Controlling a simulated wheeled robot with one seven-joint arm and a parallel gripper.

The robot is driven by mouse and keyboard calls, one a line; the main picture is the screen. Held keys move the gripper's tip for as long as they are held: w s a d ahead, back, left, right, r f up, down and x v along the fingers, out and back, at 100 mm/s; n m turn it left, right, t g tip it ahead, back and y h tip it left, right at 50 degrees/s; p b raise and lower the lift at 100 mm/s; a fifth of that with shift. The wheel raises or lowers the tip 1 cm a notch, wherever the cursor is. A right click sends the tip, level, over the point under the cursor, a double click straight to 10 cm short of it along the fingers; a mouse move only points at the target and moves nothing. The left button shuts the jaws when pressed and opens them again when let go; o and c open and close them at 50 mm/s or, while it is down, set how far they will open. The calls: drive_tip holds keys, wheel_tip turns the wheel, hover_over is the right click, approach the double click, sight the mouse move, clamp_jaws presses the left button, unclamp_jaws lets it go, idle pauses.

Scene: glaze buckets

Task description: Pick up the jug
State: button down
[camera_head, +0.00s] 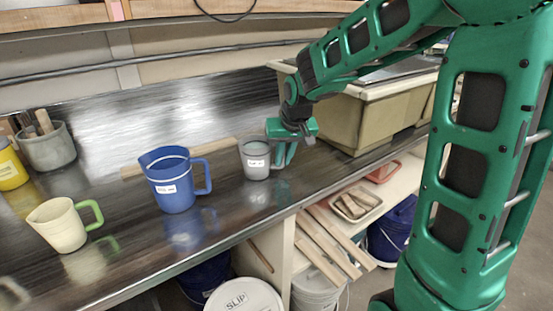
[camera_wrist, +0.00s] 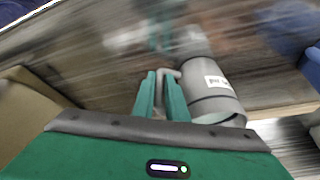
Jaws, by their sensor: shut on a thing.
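A cream jug (camera_head: 59,226) with a green handle stands farther left.
A beige bin (camera_head: 365,118) stands close to the right of my gripper. A grey pot (camera_head: 48,150) with tools and a yellow container (camera_head: 10,166) are at the far left. A wooden strip lies behind the blue jug. The counter's front edge is clear before the grey jug.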

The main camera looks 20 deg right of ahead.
drive_tip(key=shift+w+r, duration=0.1)
drive_tip(key=shift+r, duration=4.8)
drive_tip(key=shift+r, duration=0.1)
